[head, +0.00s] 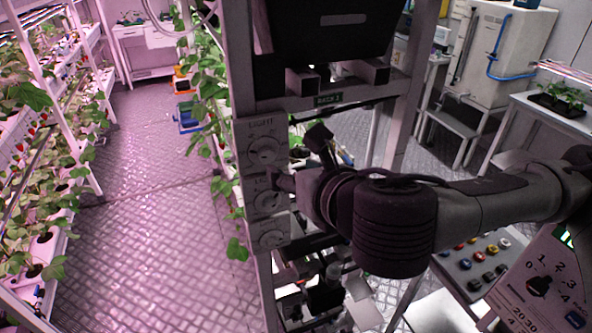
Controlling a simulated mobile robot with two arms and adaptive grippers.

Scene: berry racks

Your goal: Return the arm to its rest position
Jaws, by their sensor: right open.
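My right arm comes in from the right and reaches across to the rack's upright control panel (262,205). My right gripper (300,160) is open at the panel, with one finger pointing up and the other close to the middle knob (268,201). I cannot tell whether that finger touches the knob. The top knob (264,151), under the word LIGHT, is clear of the fingers. The bottom knob (272,238) is below the gripper. Nothing shows between the fingers. My left gripper is not in view.
A rack post with a dark box (325,45) stands above the gripper. Planted racks (75,130) line the left, beside a clear metal floor aisle (150,240). A button panel (475,262) and a numbered dial box (545,285) stand below my arm at right.

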